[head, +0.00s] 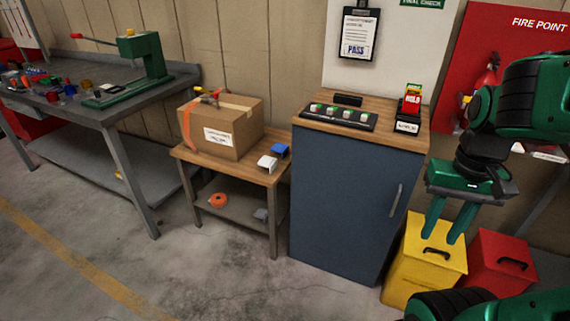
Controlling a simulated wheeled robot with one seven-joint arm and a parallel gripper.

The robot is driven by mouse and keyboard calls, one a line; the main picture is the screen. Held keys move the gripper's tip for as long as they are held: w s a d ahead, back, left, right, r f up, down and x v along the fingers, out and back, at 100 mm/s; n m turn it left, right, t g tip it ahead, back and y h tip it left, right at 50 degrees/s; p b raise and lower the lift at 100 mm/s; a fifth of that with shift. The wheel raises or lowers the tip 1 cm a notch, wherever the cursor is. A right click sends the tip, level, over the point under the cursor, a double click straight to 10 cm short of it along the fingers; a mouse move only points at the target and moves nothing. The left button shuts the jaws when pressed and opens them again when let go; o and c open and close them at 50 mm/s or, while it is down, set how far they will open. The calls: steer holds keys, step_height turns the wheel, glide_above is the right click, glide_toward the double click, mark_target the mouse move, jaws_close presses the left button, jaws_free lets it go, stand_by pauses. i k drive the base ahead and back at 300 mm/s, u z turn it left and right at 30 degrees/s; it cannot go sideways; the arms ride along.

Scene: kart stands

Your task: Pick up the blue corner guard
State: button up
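A small blue block-like piece (281,151), which looks like the blue corner guard, lies on the wooden top of a low side table (258,176), near its right edge. A similar white piece (267,163) lies just in front of it. My gripper (441,238) hangs at the right of the head view, in front of the yellow bin, with its two green fingers pointing down. The fingers are apart with nothing between them. The gripper is well to the right of the blue piece, with the blue cabinet between them in the picture.
A taped cardboard box (225,127) fills the table's left part; an orange roll (218,200) is on its lower shelf. A taller blue cabinet (340,205) stands right of the table. Yellow (405,278) and red (508,262) bins stand at right. Floor in front is clear.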

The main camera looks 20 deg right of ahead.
mark_target(278, 147)
steer(key=u, duration=0.05)
steer(key=k, duration=0.3)
steer(key=u, duration=1.15)
steer(key=i, duration=2.15)
steer(key=z, duration=2.45)
